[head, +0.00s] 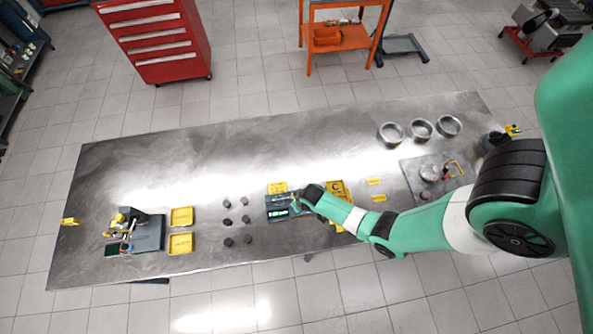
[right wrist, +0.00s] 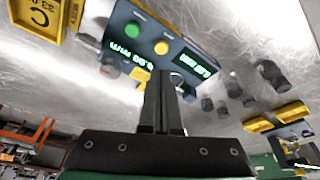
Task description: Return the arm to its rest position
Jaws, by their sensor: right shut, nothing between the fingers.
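My right arm (head: 425,228) comes in from the right in the head view and reaches to the middle of the steel table. Its gripper (head: 294,207) is small there, over a dark box with a green display (head: 278,212). In the right wrist view the gripper's two dark fingers (right wrist: 163,85) are together, with nothing between them. The box (right wrist: 150,45) lies beyond the fingertips, with green and yellow round buttons and lit displays. I cannot tell whether the fingertips touch it. My left gripper is not in view.
On the table (head: 150,180) are yellow trays (head: 181,216), several small dark cylinders (head: 228,222), a dark device (head: 147,233) at left, and metal rings (head: 391,132) at back right. A grey plate with parts (head: 411,178) lies at right. The table's back middle is clear.

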